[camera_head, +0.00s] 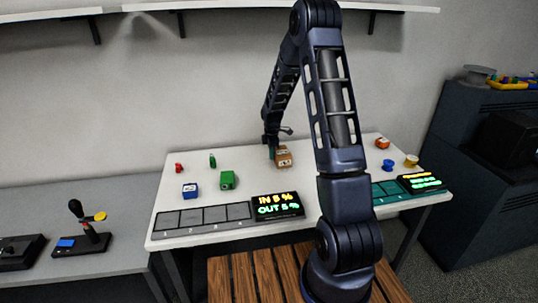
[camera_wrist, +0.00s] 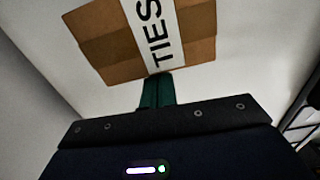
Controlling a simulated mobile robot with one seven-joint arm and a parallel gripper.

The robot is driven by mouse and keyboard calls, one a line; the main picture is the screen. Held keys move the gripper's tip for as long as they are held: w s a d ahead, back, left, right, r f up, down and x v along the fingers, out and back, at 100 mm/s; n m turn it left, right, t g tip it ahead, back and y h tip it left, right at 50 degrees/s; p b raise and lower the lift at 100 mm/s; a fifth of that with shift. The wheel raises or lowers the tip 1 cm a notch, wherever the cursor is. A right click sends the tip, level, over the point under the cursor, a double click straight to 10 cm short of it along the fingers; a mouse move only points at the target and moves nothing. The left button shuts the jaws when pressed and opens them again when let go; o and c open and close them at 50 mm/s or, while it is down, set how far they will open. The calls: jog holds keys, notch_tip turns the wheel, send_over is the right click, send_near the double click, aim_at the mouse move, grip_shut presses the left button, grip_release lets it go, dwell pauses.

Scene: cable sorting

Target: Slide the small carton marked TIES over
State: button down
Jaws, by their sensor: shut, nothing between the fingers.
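The small carton marked TIES (camera_wrist: 110,45) is brown cardboard with a white label, and it fills the upper middle of the wrist view. In the head view the carton (camera_head: 284,160) sits on the white table, toward the back middle. My gripper (camera_wrist: 157,82) is shut and empty, its green fingertips at the carton's near edge in the wrist view. In the head view my gripper (camera_head: 271,153) is low at the carton's left side. Whether the fingertips touch the carton I cannot tell.
Grey pads (camera_head: 202,217) and a display (camera_head: 277,205) line the front.

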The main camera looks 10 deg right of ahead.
jog(key=d, duration=2)
jog(key=shift+d, duration=0.25)
jog(key=shift+a, duration=0.1)
